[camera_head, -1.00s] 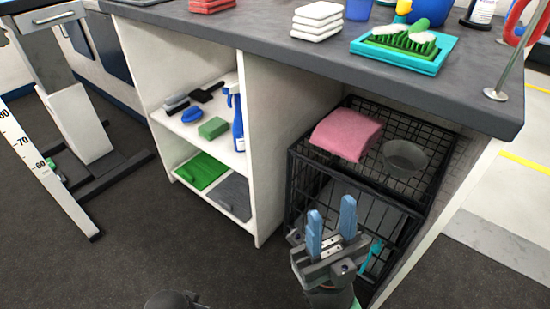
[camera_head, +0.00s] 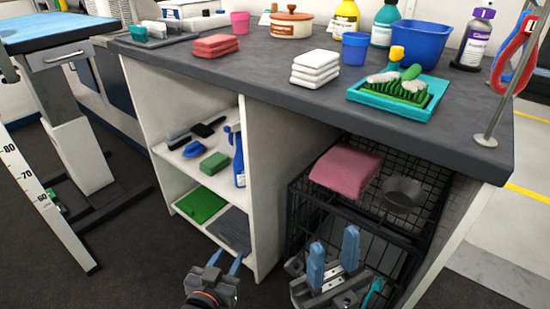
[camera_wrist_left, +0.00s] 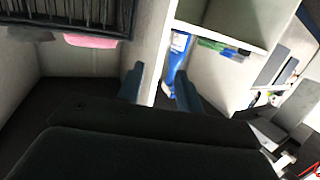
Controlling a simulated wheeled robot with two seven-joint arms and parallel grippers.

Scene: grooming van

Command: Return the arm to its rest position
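My left gripper (camera_head: 229,262) is low at the bottom middle of the head view, in front of the shelf unit, with its blue fingers apart and nothing between them. In the left wrist view my left gripper (camera_wrist_left: 160,84) also shows spread, empty fingers, with a blue spray bottle (camera_wrist_left: 179,55) beyond them. My right gripper (camera_head: 333,250) is in front of the black wire crate (camera_head: 292,215), its two blue fingers upright, apart and empty. The forearms are mostly out of the picture.
A turquoise item (camera_head: 373,292) is beside my right gripper, partly hidden. The grey counter (camera_head: 260,82) overhangs the shelves. Dark floor (camera_head: 130,270) is clear at left.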

